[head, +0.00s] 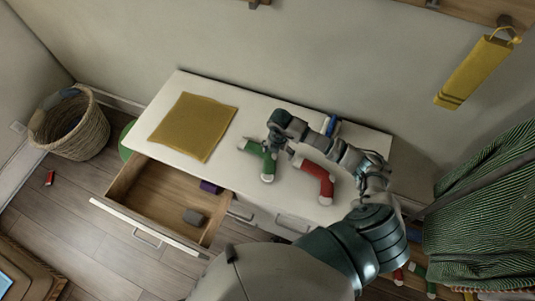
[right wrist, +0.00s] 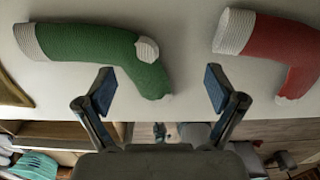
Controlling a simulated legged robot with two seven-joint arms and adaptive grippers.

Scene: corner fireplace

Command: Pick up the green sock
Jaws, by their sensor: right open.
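The green sock (head: 259,161) with pale cuff, heel and toe patches lies on the white dresser top (head: 171,103). A red sock (head: 318,181) lies to its right. In the right wrist view the green sock (right wrist: 88,47) is at upper left and the red sock (right wrist: 275,45) at upper right. My right gripper (head: 275,143) is open and empty, at the green sock's upper right in the head view. In the right wrist view its fingertips (right wrist: 160,84) are spread, the left one near the green sock; I cannot tell whether they touch. My left gripper is not in view.
A yellow cloth (head: 194,126) lies on the dresser's left part. A wicker basket (head: 81,133) stands on the floor at left. A dark green striped cloth (head: 484,215) hangs at right.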

